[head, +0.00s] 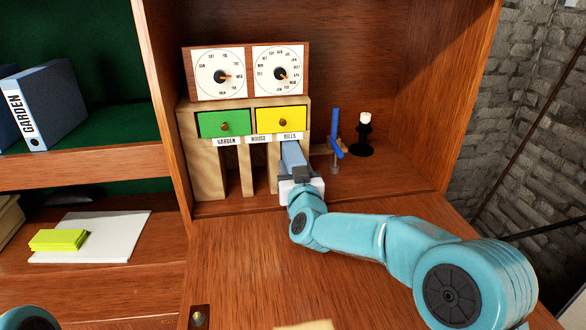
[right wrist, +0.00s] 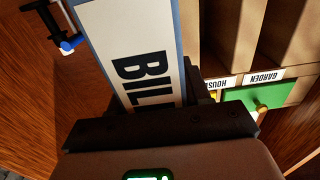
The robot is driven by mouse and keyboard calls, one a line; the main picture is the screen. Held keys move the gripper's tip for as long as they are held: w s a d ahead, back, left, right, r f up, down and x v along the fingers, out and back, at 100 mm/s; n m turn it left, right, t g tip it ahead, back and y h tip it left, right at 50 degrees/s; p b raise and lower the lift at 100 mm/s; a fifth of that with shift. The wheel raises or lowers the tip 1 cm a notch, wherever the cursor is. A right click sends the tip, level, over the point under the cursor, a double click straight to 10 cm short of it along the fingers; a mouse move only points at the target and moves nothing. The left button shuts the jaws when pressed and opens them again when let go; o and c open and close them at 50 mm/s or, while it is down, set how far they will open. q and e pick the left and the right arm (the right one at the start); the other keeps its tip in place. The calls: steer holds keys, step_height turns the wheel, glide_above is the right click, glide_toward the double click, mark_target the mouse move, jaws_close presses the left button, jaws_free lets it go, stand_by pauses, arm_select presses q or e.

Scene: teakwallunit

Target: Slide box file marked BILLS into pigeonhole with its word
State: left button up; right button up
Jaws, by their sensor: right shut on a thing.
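My right gripper (head: 300,178) is shut on the blue box file (head: 293,155) in front of the right-hand pigeonhole, under the label BILLS (head: 290,136). In the right wrist view the box file's pale spine (right wrist: 135,45) shows the letters BIL; the gripper (right wrist: 160,125) hides the rest of the word. The file's far end is at the pigeonhole's mouth; how deep it reaches inside I cannot tell. The wooden pigeonhole unit (head: 205,170) also has openings labelled GARDEN (head: 226,141) and HOUSE (head: 258,139), both apparently empty. My left gripper is not in view.
Green (head: 222,123) and yellow (head: 281,120) drawers sit above the pigeonholes, with a two-dial calendar (head: 246,72) on top. A blue stand (head: 335,130) and black candlestick (head: 362,135) stand close right. A GARDEN box file (head: 45,105) is on the left shelf.

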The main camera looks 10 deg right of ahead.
steer(key=s+b, duration=0.3)
steer(key=s, duration=0.6)
stand_by(1.3)
steer(key=shift+s, duration=0.1)
stand_by(0.8)
steer(key=shift+w, duration=1.85)
stand_by(3.0)
